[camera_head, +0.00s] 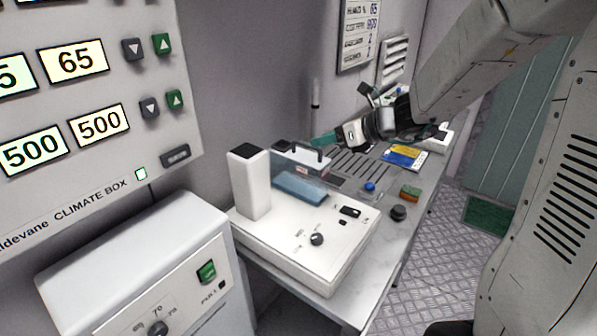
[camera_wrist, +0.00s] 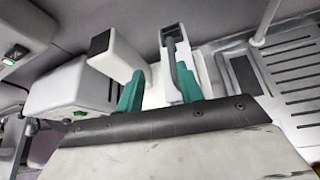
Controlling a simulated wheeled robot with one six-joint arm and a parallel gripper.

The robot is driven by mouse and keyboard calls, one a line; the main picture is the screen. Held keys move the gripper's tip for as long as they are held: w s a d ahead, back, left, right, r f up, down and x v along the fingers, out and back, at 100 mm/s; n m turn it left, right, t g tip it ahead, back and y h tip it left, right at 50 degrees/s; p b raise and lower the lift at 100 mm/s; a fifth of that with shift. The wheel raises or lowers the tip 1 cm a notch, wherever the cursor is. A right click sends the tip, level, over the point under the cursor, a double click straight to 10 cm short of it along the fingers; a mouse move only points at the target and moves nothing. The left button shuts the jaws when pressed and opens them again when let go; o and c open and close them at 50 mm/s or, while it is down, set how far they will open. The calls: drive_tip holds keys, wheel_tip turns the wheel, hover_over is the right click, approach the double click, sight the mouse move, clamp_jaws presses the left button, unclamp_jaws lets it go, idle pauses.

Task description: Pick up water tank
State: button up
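The water tank (camera_head: 303,179) is a clear box with bluish contents. It sits upright on a white device (camera_head: 290,245) on the bench, beside a white tower (camera_head: 247,182). A dark upright handle (camera_head: 320,156) shows at its top. My gripper (camera_head: 324,139) has teal fingers and hovers just above and behind the tank. In the wrist view, the fingers (camera_wrist: 157,72) are spread apart with nothing clamped between them. The dark handle (camera_wrist: 172,50) lies ahead, near the right finger. The fingers hide part of the tank there, and contact cannot be told.
A climate box panel (camera_head: 95,125) and a white machine (camera_head: 140,270) stand at the left. The bench holds a slotted drain area (camera_head: 362,164), a blue knob (camera_head: 370,187), a black knob (camera_head: 398,212) and a sponge (camera_head: 410,192). Open floor lies at the right.

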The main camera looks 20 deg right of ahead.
drive_tip(key=shift+w+d+f+m+t, duration=0.15)
drive_tip(key=shift+w+f+m, duration=0.1)
drive_tip(key=shift+w+m, duration=0.15)
drive_tip(key=shift+w+d+f+m+t, duration=0.15)
drive_tip(key=shift+w+f+m, duration=0.15)
drive_tip(key=shift+w, duration=0.15)
hover_over(299, 167)
drive_tip(key=w+d, duration=0.2)
drive_tip(key=w, duration=0.1)
drive_tip(key=shift+s+f, duration=0.2)
drive_tip(key=shift+f, duration=1.05)
clamp_jaws()
